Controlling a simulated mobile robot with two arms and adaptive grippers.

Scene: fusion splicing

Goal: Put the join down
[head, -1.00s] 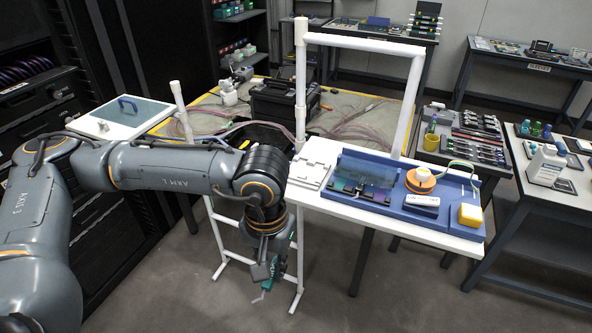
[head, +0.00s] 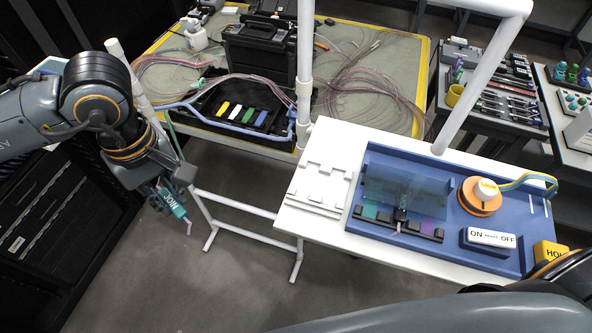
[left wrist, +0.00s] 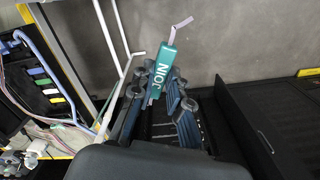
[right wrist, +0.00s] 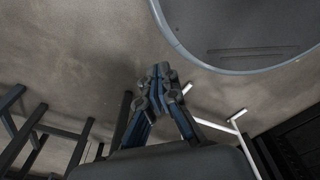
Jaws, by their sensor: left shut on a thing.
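The join is a teal block marked JOIN (head: 172,197) with a short pale bent strand at its end. My left gripper (head: 167,187) is shut on it and holds it in the air, left of the white frame and above the floor. In the left wrist view the join (left wrist: 161,68) stands tilted between the fingertips of my left gripper (left wrist: 163,84), with the strand bent at its far end. My right gripper (right wrist: 160,75) shows in the right wrist view with its fingertips together and nothing visible between them.
A black tray (head: 207,105) with coloured strips lies on the yellow-edged mat (head: 388,66). A white notched plate (head: 318,186) and a blue splicing station (head: 368,240) with a clear cover stand on the white table (head: 340,132). White posts (head: 305,70) rise between them.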

